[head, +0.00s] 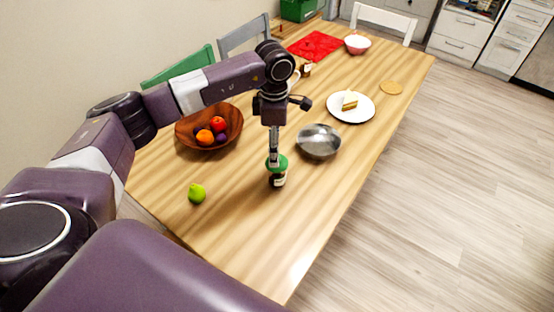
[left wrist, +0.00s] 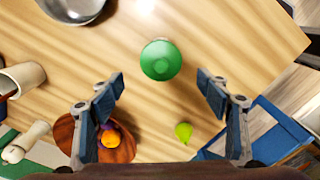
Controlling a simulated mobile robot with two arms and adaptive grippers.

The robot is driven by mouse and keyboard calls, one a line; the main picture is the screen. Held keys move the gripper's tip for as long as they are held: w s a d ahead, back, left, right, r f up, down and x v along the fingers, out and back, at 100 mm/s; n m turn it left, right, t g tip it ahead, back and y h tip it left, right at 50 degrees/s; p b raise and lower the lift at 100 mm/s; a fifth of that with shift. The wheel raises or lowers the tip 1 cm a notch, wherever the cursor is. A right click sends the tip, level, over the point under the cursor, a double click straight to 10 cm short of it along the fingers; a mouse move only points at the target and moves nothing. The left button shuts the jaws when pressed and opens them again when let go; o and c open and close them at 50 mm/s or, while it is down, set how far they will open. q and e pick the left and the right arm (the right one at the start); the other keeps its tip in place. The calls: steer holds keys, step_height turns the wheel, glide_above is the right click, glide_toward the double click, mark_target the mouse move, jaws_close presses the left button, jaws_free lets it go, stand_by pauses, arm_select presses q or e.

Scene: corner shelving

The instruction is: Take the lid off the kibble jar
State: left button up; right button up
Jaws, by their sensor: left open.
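The kibble jar (head: 278,182) stands upright on the wooden table, a small dark jar with a pale label. Its round green lid (head: 277,164) is on top; in the left wrist view the lid (left wrist: 161,60) shows from above and hides the jar body. My left gripper (head: 273,154) points down right over the jar in the head view. In the left wrist view its two fingers (left wrist: 160,82) are spread wide, with the lid between and slightly beyond the tips, and nothing held. Contact with the lid cannot be made out. My right gripper is not in view.
A metal bowl (head: 318,141) stands right of the jar, and a cake plate (head: 365,114) lies behind it. A wooden fruit bowl (head: 229,114) and a green fruit (head: 197,193) are to the left. The table (head: 270,240) in front of the jar is clear.

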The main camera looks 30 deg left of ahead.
arm_select(q)
step_height(320, 180, down, 4)
steer(key=shift+s+r+p, duration=0.1)
steer(key=shift+p, duration=0.75)
steer(key=shift+f, duration=0.4)
steer(key=c, duration=0.8)
steer(key=shift+c, duration=1)
